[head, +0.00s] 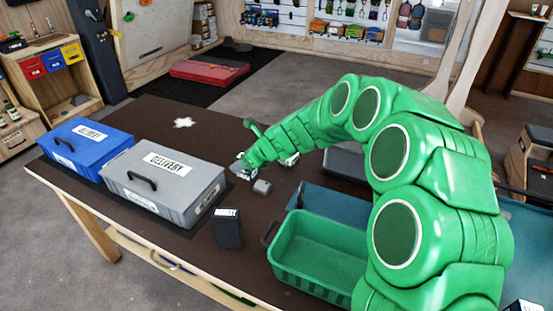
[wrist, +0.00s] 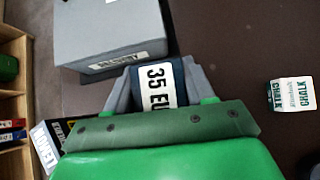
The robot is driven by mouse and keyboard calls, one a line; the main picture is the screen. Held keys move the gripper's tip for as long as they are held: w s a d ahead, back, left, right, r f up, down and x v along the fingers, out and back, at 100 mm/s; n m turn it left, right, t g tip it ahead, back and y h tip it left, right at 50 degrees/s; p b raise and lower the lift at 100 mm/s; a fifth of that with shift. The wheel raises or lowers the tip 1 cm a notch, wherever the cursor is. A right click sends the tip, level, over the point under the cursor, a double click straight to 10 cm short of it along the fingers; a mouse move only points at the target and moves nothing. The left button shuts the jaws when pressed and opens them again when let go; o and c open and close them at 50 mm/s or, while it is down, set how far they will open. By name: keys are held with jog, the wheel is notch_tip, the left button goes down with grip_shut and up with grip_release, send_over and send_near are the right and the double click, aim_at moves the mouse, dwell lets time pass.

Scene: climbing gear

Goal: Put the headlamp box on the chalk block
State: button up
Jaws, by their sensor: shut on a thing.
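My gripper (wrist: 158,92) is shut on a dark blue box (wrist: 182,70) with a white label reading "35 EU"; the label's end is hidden. I cannot read the name headlamp on it. In the head view my gripper (head: 244,166) is over the dark table, right of the grey case, and largely hides what it holds. The chalk block (wrist: 292,94), a small white block with green lettering, lies on the dark table in the wrist view, to the right of my gripper and apart from it. A small white thing right of the gripper in the head view is partly covered by my arm.
The grey delivery case (head: 165,178) and a blue case (head: 85,142) stand on the table's left. The case also shows in the wrist view (wrist: 110,30). A black labelled box (head: 229,230) stands near the front edge, beside a green crate (head: 318,280). A grey cylinder (head: 262,187) lies near the gripper.

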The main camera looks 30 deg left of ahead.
jog(key=w+d+r, duration=0.5)
jog(key=w+d, duration=0.6)
jog(key=w, duration=0.2)
jog(key=shift+n, duration=0.3)
jog(key=shift+w+a+f, duration=1.15)
jog(key=shift+w+f, duration=0.35)
jog(key=shift+w, duration=0.3)
jog(key=shift+w+a+f, duration=1.2)
jog(key=shift+w+f, duration=0.25)
jog(key=shift+w, duration=0.4)
jog(key=shift+w+a+f, duration=1.15)
jog(key=shift+w+f, duration=0.35)
jog(key=shift+w, duration=0.3)
jog(key=shift+f, duration=0.1)
jog(key=shift+w+a+f, duration=0.15)
jog(key=shift+w+f, duration=0.05)
jog(key=shift+f, duration=0.2)
notch_tip(320, 180, down, 2)
jog(key=shift+f, duration=0.35)
